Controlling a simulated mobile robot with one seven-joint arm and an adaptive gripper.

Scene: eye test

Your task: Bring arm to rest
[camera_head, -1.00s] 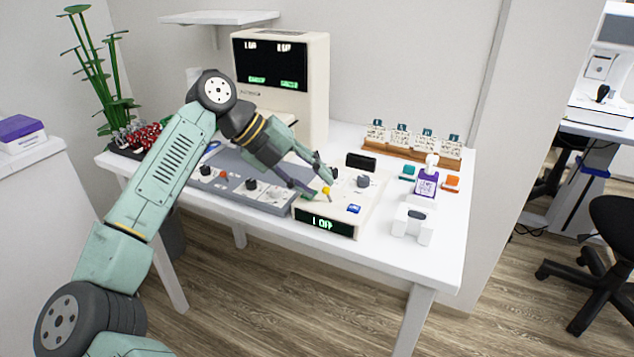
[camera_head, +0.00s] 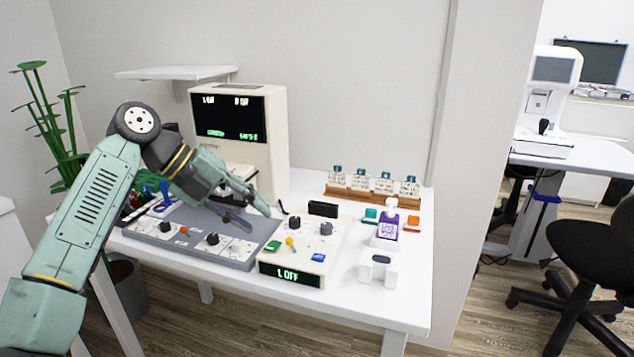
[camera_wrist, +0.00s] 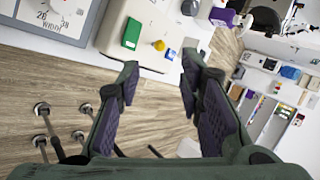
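My gripper (camera_head: 250,213) is above the grey control panel (camera_head: 170,246) on the white table, left of the white control box (camera_head: 333,244). In the wrist view my gripper (camera_wrist: 157,82) has its two fingers wide apart with nothing between them. The control box has a green button (camera_head: 273,246), a yellow knob (camera_head: 290,241), a blue button (camera_head: 318,257) and a front display reading "1 OFF". The green button (camera_wrist: 131,33) and yellow knob (camera_wrist: 159,45) also show in the wrist view, beyond the fingers.
A cream monitor unit (camera_head: 274,150) stands behind the panel, under a wall shelf (camera_head: 175,73). A purple-labelled bottle (camera_head: 387,225), a white holder (camera_head: 378,268) and a wooden rack (camera_head: 345,192) are at the right. A plant (camera_head: 55,125) is at the left. A black chair (camera_head: 590,240) stands right.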

